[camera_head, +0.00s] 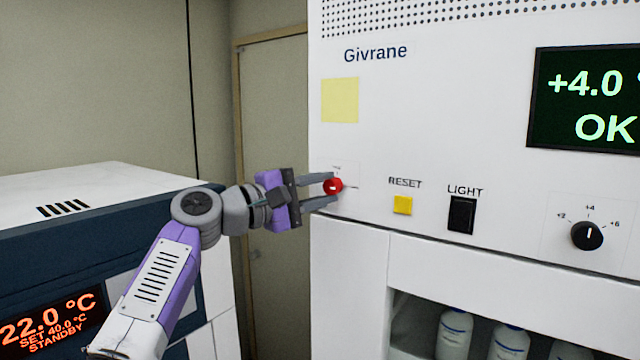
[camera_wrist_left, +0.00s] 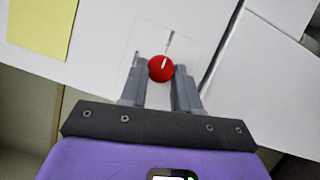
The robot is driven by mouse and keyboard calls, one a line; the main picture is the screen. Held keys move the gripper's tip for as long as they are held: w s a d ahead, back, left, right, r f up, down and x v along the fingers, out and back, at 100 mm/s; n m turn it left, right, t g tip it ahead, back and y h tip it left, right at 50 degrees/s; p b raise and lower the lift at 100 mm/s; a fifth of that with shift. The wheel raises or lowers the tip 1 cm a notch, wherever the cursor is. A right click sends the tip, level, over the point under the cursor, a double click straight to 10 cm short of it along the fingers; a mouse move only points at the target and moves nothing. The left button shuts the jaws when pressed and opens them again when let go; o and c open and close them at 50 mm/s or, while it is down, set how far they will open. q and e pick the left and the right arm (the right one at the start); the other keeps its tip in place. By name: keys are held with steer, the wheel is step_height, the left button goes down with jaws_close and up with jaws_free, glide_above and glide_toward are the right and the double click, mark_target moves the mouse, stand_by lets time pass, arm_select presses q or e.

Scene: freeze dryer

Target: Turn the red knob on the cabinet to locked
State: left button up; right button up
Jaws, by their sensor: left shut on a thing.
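The red knob (camera_head: 333,186) is on the left part of the white cabinet's (camera_head: 450,100) front panel, below a yellow note. It has a white pointer mark, and small printed marks surround it, too small to read. My left gripper (camera_head: 322,189) reaches in from the left, shut on the knob with a finger on each side. In the left wrist view the knob (camera_wrist_left: 161,68) sits between the fingertips of the gripper (camera_wrist_left: 160,78), and its white mark points up, slightly right, toward a printed line. My right gripper is not in view.
Right of the knob are a yellow RESET button (camera_head: 402,205), a black LIGHT switch (camera_head: 461,215) and a black dial (camera_head: 587,235). A display (camera_head: 585,105) reads +4.0 and OK. White bottles (camera_head: 455,333) stand in the opening below. Another machine (camera_head: 100,215) stands left, under my arm.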

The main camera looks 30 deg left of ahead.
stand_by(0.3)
arm_select(q)
steer(key=o, duration=1.1)
steer(key=shift+c, duration=0.2)
steer(key=b+v, duration=0.1)
steer(key=v, duration=0.6)
steer(key=shift+s+b, duration=0.3)
steer(key=shift+a, duration=0.15)
